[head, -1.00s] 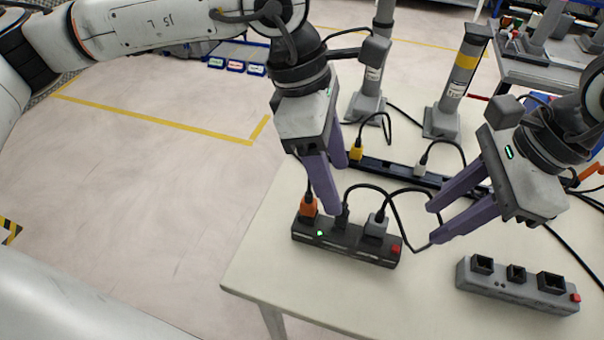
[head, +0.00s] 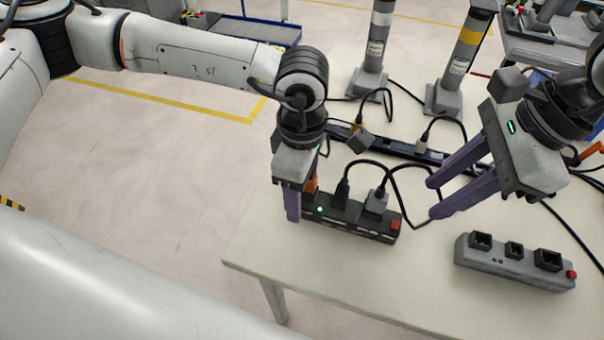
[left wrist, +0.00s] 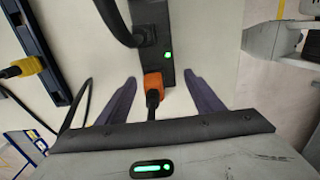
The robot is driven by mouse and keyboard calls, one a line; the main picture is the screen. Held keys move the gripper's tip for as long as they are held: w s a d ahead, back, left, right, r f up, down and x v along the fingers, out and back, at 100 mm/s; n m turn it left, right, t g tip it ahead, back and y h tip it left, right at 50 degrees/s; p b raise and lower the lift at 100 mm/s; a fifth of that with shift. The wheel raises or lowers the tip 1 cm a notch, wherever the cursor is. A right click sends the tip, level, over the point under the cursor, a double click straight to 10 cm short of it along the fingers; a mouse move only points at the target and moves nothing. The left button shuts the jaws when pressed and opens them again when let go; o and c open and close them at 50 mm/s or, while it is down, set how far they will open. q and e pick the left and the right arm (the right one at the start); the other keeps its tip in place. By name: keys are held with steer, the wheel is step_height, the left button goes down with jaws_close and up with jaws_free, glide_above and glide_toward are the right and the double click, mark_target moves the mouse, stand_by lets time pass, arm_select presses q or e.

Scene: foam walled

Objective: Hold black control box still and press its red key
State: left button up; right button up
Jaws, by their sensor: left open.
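The black control box (head: 362,227) lies on the table, with a red key (head: 395,225) at its right end and a lit green lamp at its left part. An orange plug, a black plug (head: 342,194) and a grey plug (head: 375,202) stand in it. My left gripper (head: 298,208) is open at the box's left end, hiding part of it. In the left wrist view its fingers (left wrist: 161,78) spread either side of the box's end and the orange plug (left wrist: 153,84). My right gripper (head: 432,199) is open and empty, up and right of the red key.
A grey box (head: 515,268) with black sockets and a red button lies to the right. A black rail (head: 400,151) with plugged cables runs behind. Loose cables arch between the plugs and near my right gripper. The table front (head: 340,275) is clear.

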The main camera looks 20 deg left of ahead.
arm_select(q)
steer(key=shift+f, duration=0.3)
steer(key=c, duration=1.3)
arm_select(e)
steer(key=shift+c, duration=0.2)
jaws_close()
stand_by(0.4)
